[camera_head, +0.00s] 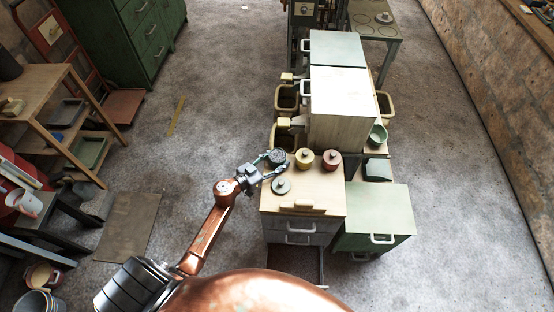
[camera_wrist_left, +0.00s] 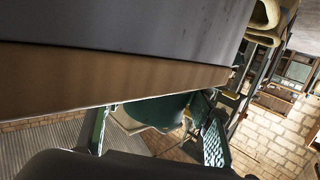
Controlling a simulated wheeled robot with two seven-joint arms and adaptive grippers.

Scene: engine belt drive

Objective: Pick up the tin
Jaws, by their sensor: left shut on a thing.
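Several small lidded tins are on the wooden top of the grey cabinet (camera_head: 333,198). A yellow tin (camera_head: 304,159) and a red tin (camera_head: 332,160) stand towards its back, and a grey-green tin (camera_head: 281,187) stands near its left edge. My left gripper (camera_head: 274,161) is at the top's left edge, shut on a dark green tin (camera_head: 277,155). In the left wrist view the dark green tin (camera_wrist_left: 158,110) shows between the two fingers (camera_wrist_left: 155,138), partly hidden by a brown edge. I cannot tell if it touches the top. My right gripper is not in view.
A tall pale cabinet (camera_head: 338,105) stands behind the tins. A green cabinet (camera_head: 378,205) is at the right. A wooden handle-like block (camera_head: 302,207) lies at the top's front. Floor is open at the left.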

